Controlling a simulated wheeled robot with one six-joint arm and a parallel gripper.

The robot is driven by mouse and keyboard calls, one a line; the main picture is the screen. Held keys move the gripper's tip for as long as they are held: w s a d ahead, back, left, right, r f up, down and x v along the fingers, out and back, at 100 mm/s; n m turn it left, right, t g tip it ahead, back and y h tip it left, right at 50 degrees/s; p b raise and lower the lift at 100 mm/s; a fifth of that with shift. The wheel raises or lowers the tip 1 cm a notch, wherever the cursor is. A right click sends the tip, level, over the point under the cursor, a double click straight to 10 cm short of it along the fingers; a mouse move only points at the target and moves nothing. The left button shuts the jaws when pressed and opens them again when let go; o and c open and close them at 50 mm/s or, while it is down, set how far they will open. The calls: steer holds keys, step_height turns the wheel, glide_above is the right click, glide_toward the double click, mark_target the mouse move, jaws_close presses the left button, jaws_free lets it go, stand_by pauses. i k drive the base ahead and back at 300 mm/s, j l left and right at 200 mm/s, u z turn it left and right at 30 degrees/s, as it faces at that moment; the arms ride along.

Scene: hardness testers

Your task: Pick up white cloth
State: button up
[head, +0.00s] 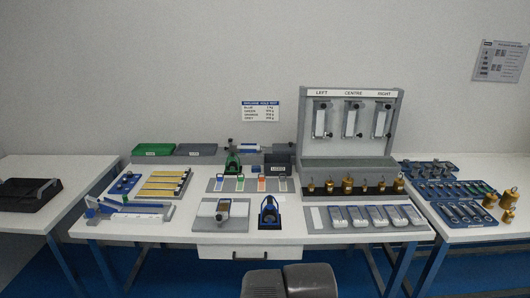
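No item is plain to see as a white cloth. A small flat white piece (316,218) lies at the left end of a grey mat at the front right of the middle table; at this size I cannot tell whether it is cloth. To its right on the same mat lie several small pale packs (375,216) in a row. My gripper is not recognisable in the head view.
The white middle table (180,228) is crowded with a grey hanging stand (348,162), brass weights (347,186), a blue-black device (268,214) and a grey block fixture (220,215). Side tables hold a black tray (25,196) and blue tool trays (465,211). Two dark grey rounded forms show at bottom centre.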

mark_target(280, 200)
steer(key=i+l+u, duration=0.2)
steer(key=u, duration=0.15)
steer(key=i+l+u, duration=0.45)
steer(key=l+u, duration=0.2)
steer(key=i+l+u, duration=0.15)
steer(key=l+u, duration=0.15)
steer(key=i+l+u, duration=0.1)
steer(key=l+u, duration=0.25)
steer(key=l, duration=0.15)
